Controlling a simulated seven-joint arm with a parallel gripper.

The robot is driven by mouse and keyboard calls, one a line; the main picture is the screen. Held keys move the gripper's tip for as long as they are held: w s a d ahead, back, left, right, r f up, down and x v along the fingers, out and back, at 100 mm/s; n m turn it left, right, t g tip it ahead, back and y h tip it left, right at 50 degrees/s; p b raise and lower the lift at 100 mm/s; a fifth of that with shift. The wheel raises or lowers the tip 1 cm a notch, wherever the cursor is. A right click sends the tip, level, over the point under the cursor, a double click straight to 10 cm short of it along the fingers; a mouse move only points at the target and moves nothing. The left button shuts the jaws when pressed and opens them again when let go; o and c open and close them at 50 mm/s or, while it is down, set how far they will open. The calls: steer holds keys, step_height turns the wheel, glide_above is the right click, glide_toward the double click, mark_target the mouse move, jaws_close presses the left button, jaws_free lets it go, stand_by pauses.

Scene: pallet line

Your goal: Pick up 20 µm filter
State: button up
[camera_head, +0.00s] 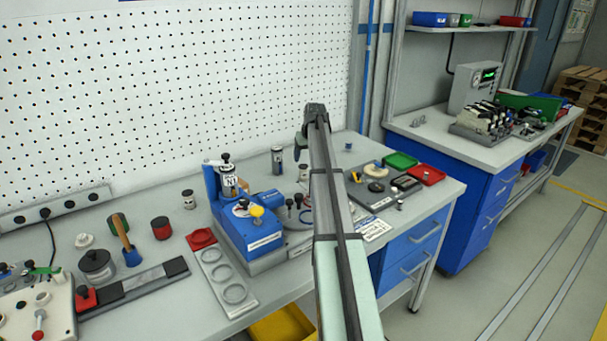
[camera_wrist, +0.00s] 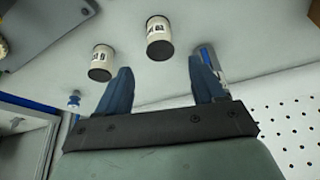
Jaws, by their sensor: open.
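In the wrist view, two pale cylindrical filters with dark-printed labels stand on the bench: a middle filter (camera_wrist: 159,37) and a left filter (camera_wrist: 102,62). Their prints are too small for me to tell which is the 20 µm one. My gripper (camera_wrist: 161,80) is open and empty, its blue fingers apart, with the middle filter beyond the gap and the left filter beyond the left fingertip. In the head view, my gripper (camera_head: 301,148) is over the rear of the bench. A small pale cylinder (camera_head: 303,172) shows just below it; my arm hides the area to its right.
A dark labelled cylinder (camera_head: 278,160) stands left of my gripper. A blue press-like fixture (camera_head: 250,232) is in front. The pegboard (camera_head: 170,90) rises behind.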

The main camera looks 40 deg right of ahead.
mark_target(304, 167)
steer(key=x, duration=1)
steer(key=shift+s, duration=0.1)
steer(key=shift+a, duration=0.1)
steer(key=shift+c, duration=0.4)
steer(key=c, duration=0.9)
